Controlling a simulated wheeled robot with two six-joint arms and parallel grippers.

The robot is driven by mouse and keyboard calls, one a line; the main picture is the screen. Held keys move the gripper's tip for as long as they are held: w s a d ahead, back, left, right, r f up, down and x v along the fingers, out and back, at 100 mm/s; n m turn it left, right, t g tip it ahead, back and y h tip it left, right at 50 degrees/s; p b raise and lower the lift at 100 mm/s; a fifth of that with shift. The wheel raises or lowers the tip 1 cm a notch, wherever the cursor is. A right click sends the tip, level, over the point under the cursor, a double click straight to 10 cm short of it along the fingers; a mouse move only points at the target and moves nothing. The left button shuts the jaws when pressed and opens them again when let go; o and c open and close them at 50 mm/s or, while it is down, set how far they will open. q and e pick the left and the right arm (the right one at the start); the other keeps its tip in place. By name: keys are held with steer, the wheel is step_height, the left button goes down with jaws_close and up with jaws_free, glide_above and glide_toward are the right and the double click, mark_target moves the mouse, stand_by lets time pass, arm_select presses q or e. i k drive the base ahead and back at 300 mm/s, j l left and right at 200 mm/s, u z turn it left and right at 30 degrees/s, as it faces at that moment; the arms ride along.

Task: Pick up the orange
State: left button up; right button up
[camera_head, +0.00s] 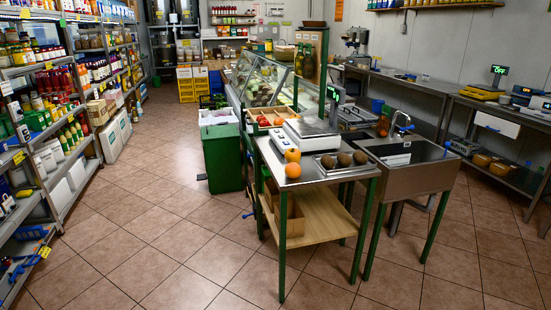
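An orange (293,170) sits on the near left part of a steel-topped table (300,181) with green legs, in the middle of the head view. A second round, yellow-orange fruit (292,155) sits right behind it, close to the scale; I cannot tell its kind for sure. Neither of my grippers is in view.
A white scale (311,135) stands behind the fruit. A tray of several brown round fruits (343,160) lies to the right. A steel sink counter (410,165) adjoins on the right. A green bin (222,158) stands left. The tiled floor (150,240) is clear.

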mark_target(292, 170)
steer(key=i+l+z, duration=0.15)
steer(key=i+z, duration=0.3)
steer(key=i, duration=0.25)
steer(key=i+j+z, duration=0.1)
steer(key=i+z, duration=0.4)
steer(key=i, duration=0.25)
